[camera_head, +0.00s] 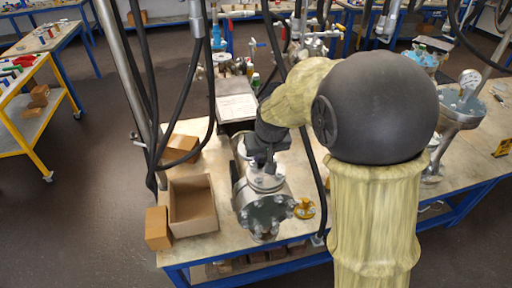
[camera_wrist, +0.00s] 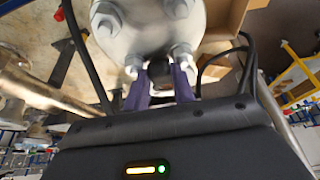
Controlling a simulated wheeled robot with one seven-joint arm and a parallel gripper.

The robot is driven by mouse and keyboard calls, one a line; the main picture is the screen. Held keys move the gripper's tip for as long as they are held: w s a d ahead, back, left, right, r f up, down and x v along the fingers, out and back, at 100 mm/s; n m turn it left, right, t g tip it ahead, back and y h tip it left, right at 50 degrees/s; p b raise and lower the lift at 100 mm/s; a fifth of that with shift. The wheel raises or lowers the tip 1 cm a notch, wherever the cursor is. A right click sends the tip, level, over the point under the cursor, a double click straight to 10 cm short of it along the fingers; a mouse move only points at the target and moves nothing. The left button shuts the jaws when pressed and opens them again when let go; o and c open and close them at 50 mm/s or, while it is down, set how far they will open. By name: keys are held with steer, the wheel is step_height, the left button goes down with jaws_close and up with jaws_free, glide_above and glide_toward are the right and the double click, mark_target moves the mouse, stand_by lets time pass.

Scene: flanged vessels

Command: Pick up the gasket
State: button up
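I cannot make out a gasket for certain in either view. A grey metal flanged vessel (camera_head: 262,208) with bolts around its end stands on the workbench. My gripper (camera_head: 264,160) is at the top of this vessel, its fingers largely hidden in the head view. In the wrist view the two purplish fingers of my gripper (camera_wrist: 161,88) stand apart, close to a bolted pale flange (camera_wrist: 150,25). A small dark round thing (camera_wrist: 159,70) shows between the fingers; I cannot tell what it is or whether they touch it.
An open cardboard box (camera_head: 193,205) stands left of the vessel, with smaller brown boxes (camera_head: 158,228) beside it. A yellow round fitting (camera_head: 304,209) lies to the right. Black hoses (camera_head: 207,100) hang near my arm. Another vessel with a gauge (camera_head: 460,100) stands at right.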

step_height(320, 180, up, 10)
steer(key=shift+r+b, duration=0.1)
steer(key=shift+b, duration=0.2)
stand_by(0.4)
stand_by(0.4)
